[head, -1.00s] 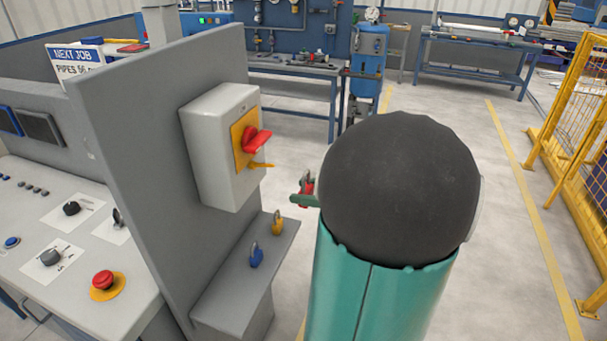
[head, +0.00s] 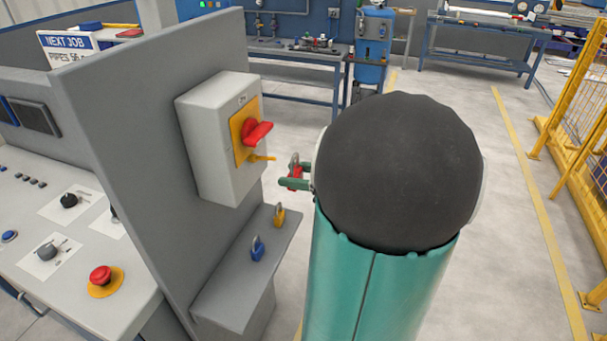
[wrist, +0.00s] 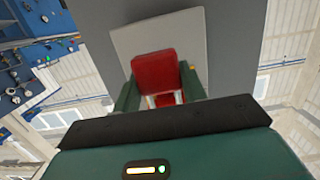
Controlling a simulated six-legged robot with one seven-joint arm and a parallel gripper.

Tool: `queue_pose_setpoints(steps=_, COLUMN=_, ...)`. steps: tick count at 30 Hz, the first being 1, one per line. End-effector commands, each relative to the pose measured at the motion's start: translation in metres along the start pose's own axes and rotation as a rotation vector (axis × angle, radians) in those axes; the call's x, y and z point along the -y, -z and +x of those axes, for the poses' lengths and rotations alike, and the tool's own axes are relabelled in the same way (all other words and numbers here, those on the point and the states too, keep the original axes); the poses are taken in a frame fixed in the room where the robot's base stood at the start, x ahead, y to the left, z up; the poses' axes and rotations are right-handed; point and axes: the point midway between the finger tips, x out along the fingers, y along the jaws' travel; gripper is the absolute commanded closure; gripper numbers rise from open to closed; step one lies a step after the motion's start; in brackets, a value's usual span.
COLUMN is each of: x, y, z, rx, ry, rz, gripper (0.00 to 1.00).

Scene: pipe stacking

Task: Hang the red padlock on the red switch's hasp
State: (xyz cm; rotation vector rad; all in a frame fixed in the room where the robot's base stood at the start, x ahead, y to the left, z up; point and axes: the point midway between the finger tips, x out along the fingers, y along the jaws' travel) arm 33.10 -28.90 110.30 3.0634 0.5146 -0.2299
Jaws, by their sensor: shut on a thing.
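The red switch (head: 257,132) sits on a yellow plate on a white-grey box (head: 212,140), fixed to a grey upright panel. Its yellow hasp (head: 263,158) sticks out to the right below the red handle. My gripper (head: 293,182) is shut on the red padlock (head: 296,172), a short gap to the right of the hasp and slightly lower. The padlock's metal shackle shows above the fingers. In the wrist view the red padlock (wrist: 156,75) is between my green fingers (wrist: 160,92), in front of the box (wrist: 150,35). It hides the switch's handle there.
A shelf (head: 240,285) below the box carries a blue padlock (head: 257,248) and a yellow padlock (head: 279,215). A console with a red button (head: 101,276) is at left. A yellow fence (head: 575,130) stands at right. Open floor lies between.

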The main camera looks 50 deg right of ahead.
Motion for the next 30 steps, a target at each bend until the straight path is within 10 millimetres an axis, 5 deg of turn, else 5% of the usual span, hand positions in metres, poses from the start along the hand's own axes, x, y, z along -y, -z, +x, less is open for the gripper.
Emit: queue_pose_setpoints(steps=30, x=-0.002, y=0.004, z=0.066, rx=0.000, ry=0.002, rz=0.000, gripper=0.83)
